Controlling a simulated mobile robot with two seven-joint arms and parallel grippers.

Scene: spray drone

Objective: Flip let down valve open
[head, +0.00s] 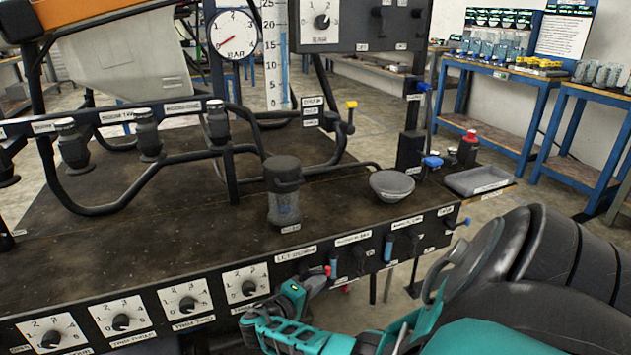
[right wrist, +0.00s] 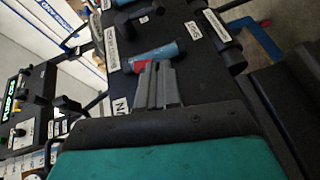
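The panel label LET DOWN (head: 295,254) is on the front face of the black bench. Beside it, the let-down valve handle shows a red end (head: 327,271), partly hidden by my right gripper (head: 305,284). In the right wrist view the handle is a blue bar (right wrist: 160,53) with a red band, lying across just beyond the fingertips. My right gripper's grey fingers (right wrist: 157,66) are close together, with their tips at the handle near its red part. I cannot tell whether they touch it. Nothing shows between the fingers. My left gripper is not in view.
Several dials with black knobs (head: 248,288) line the panel on the left. Another valve with a blue handle (head: 388,248) is on the right. Blue tables stand behind.

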